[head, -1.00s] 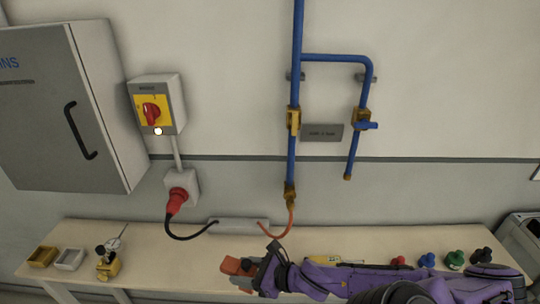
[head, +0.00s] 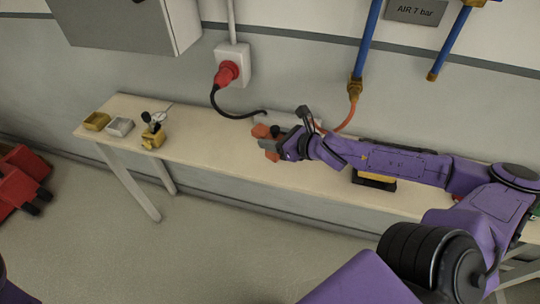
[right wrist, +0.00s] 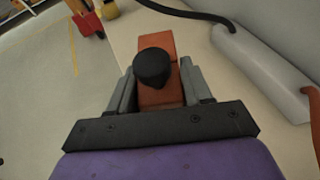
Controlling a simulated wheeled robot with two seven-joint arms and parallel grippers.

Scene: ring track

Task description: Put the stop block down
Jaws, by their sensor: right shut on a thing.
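The stop block (head: 262,131) is an orange-red block with a dark round knob. In the right wrist view the block (right wrist: 158,97) sits between the two grey fingers, with the black knob (right wrist: 152,66) toward the camera. My right gripper (head: 272,145) is shut on it, over the wooden bench (head: 215,140). I cannot tell whether the block touches the bench top. My left gripper is not in view.
A grey box (right wrist: 258,72) with a black cable and an orange hose lies beside the block. Yellow and grey trays (head: 120,127) and a dial gauge on a brass base (head: 153,138) stand at the bench's left. The bench between is clear.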

